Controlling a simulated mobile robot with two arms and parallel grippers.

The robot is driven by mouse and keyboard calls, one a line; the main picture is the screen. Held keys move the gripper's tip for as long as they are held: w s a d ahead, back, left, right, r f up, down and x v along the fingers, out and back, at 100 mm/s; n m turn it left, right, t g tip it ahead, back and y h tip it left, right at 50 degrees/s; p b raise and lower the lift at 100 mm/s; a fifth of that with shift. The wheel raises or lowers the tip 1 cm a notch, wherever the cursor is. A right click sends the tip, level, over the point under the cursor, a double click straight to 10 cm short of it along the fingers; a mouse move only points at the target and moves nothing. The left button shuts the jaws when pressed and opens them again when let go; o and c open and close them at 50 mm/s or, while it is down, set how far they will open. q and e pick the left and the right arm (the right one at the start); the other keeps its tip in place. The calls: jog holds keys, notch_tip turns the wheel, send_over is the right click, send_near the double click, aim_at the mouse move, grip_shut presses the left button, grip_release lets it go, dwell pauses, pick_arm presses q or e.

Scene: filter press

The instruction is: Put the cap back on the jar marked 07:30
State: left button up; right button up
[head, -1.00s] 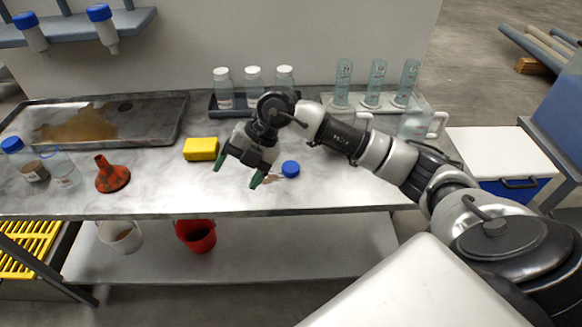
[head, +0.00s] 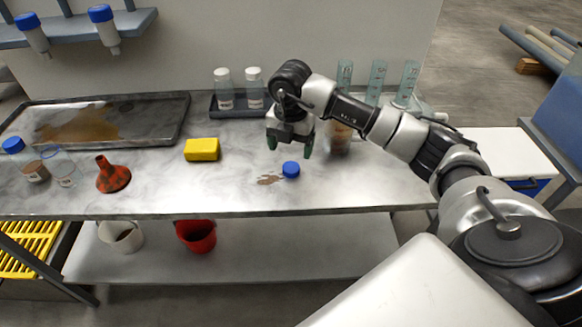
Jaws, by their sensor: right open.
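A blue cap (head: 291,169) lies on the metal bench beside a small brown spill (head: 269,180). My right gripper (head: 290,147) is open and empty, pointing down just behind and above the cap, apart from it. A clear jar with brown contents (head: 340,137) stands to the right of the gripper, its top hidden behind my right arm. Two clear containers (head: 36,172) stand at the bench's left end, near a blue-capped one (head: 13,146). The mark 07:30 is not readable on any jar. My left gripper is not in view.
A yellow sponge (head: 202,149) and an orange funnel (head: 112,175) stand left of the cap. White-capped bottles (head: 254,89) and glass cylinders (head: 377,80) line the back. A stained tray (head: 45,105) lies back left.

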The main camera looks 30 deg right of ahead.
aim_at(290, 169)
jog(key=shift+f, duration=1.5)
jog(key=shift+f, duration=0.1)
jog(key=f, duration=0.1)
jog(key=f+p, duration=0.1)
jog(key=f, duration=0.3)
jog(key=shift+w+d, duration=0.1)
jog(key=shift+w, duration=0.25)
jog(key=c, duration=1)
jog(key=shift+o, duration=0.2)
jog(key=shift+r, duration=0.2)
